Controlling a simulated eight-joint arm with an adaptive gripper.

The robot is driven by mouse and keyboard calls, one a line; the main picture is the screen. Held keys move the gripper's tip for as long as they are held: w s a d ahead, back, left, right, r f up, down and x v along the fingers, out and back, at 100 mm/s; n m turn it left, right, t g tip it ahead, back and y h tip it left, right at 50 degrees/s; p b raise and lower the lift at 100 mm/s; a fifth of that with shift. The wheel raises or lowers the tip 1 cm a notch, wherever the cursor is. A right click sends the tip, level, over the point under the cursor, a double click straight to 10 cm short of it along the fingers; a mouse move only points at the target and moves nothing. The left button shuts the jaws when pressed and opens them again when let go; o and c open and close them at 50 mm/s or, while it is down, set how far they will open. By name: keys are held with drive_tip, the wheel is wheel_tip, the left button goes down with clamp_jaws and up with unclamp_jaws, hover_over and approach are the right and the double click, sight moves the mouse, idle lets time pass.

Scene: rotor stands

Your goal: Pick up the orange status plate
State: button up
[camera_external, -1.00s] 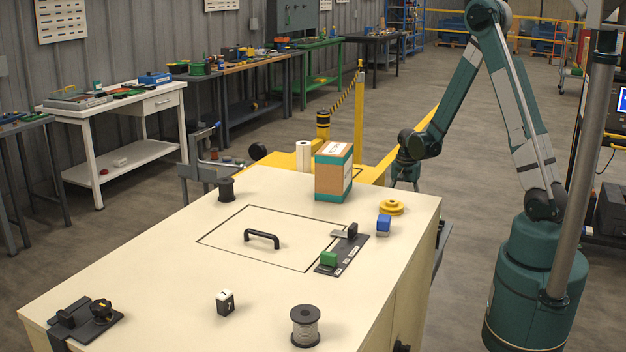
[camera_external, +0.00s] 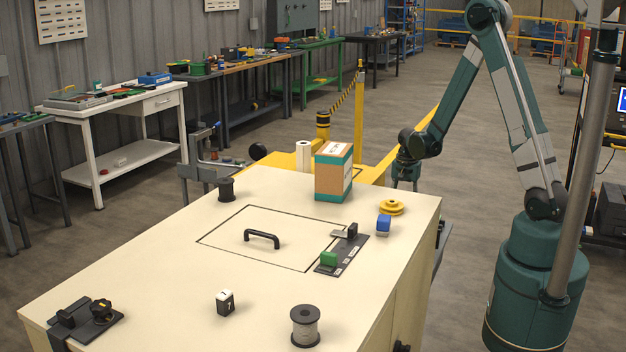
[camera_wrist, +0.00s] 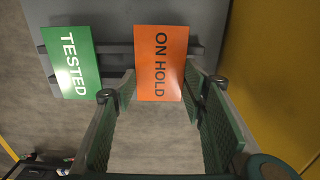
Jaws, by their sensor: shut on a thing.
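The orange status plate (camera_wrist: 161,62), marked ON HOLD, is in the wrist view at upper centre. My gripper (camera_wrist: 162,90) has one green-padded finger on either side of the plate's lower part and is shut on it. The plate lies across dark rails; whether it touches them I cannot tell. In the external view, my gripper (camera_external: 405,182) points down behind the far right corner of the cream table. The plate is hidden there.
A green TESTED plate (camera_wrist: 70,62) sits just left of the orange one, across the same rails (camera_wrist: 118,48). A yellow surface (camera_wrist: 270,70) is close on the right. The cream table (camera_external: 150,260) carries a carton (camera_external: 333,178) and a yellow pulley (camera_external: 391,207) near my arm.

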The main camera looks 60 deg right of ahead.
drive_tip(key=shift+w+r, duration=0.1)
drive_tip(key=shift+r, duration=0.05)
wheel_tip(320, 180, up, 10)
drive_tip(key=p, duration=0.3)
